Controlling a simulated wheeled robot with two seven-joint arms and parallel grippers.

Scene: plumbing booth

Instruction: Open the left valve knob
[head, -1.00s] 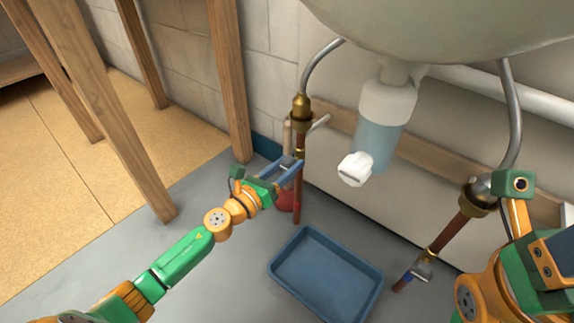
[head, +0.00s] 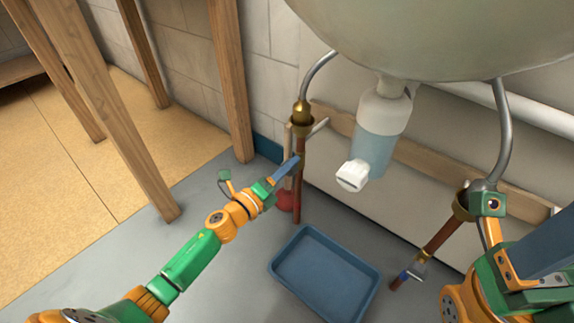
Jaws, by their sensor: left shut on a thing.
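The left valve sits on the copper pipe (head: 299,180) below the brass fitting (head: 302,117), left of the sink drain. Its knob is mostly hidden behind my fingers. My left gripper (head: 289,166) reaches in from the lower left with its blue fingers at the pipe, seen nearly edge-on, shut on the left valve knob. The right valve knob (head: 414,270) is low on the right copper pipe (head: 440,240), clear of both grippers. My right gripper (head: 545,240) shows only in part at the right edge, close to the camera; its fingertips cannot be made out.
A blue tray (head: 325,277) lies on the grey floor. The sink (head: 430,35) and white drain trap (head: 375,135) hang above. Wooden legs (head: 230,85) stand at left.

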